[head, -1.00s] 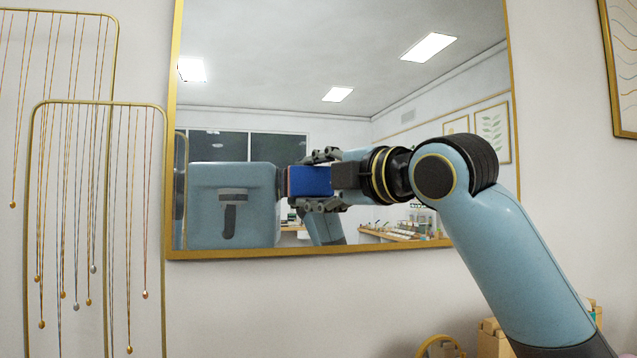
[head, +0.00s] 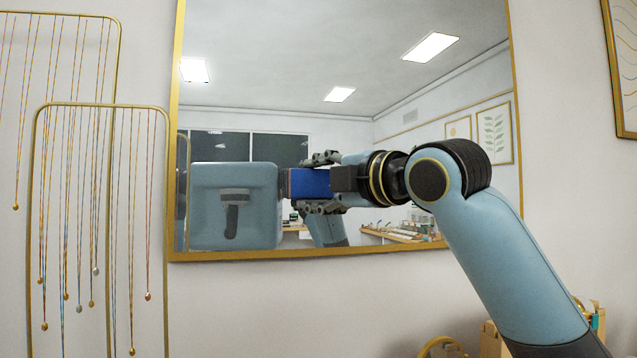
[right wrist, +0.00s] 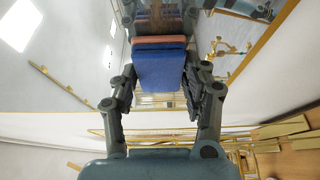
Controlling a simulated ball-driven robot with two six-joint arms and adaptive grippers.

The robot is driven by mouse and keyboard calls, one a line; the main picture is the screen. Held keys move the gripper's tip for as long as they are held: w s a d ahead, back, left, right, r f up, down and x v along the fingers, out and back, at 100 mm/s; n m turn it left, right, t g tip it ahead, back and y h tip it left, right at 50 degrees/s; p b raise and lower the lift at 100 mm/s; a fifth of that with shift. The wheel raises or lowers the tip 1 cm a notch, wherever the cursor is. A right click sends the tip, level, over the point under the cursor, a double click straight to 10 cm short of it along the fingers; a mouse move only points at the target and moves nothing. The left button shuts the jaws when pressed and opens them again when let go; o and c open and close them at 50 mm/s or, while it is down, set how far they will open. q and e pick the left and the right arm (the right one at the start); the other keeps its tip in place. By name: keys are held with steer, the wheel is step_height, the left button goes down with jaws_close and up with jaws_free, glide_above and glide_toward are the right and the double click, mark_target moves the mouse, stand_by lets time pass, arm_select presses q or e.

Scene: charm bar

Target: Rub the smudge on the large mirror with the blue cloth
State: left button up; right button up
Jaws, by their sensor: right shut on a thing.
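The large mirror (head: 345,249) hangs on the wall in a thin gold frame. My right gripper (head: 316,183) is in front of its lower middle, shut on the blue cloth (head: 304,184), a folded block. In the right wrist view the cloth (right wrist: 160,70) sits between the fingers, with an orange-red band along its far edge. The cloth's far end is close to the glass; I cannot tell whether it touches. A brownish patch shows past it in the wrist view, but I cannot tell if this is the smudge or a reflection. My left gripper is not in view.
Gold racks of hanging necklaces (head: 98,105) stand to the left of the mirror. A framed picture (head: 627,75) hangs at the far right. Wooden items (head: 490,338) and a gold ring-shaped piece (head: 440,346) sit low at the right. The mirror reflects the room and my body.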

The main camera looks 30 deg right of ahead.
steer(key=shift+w+d, duration=0.1)
steer(key=shift+w, duration=0.3)
steer(key=s+d+b, duration=0.2)
steer(key=d+b, duration=0.4)
steer(key=d, duration=0.4)
steer(key=shift+s+d+b, duration=0.3)
steer(key=shift+s+d, duration=0.05)
steer(key=shift+s, duration=0.05)
stand_by(0.5)
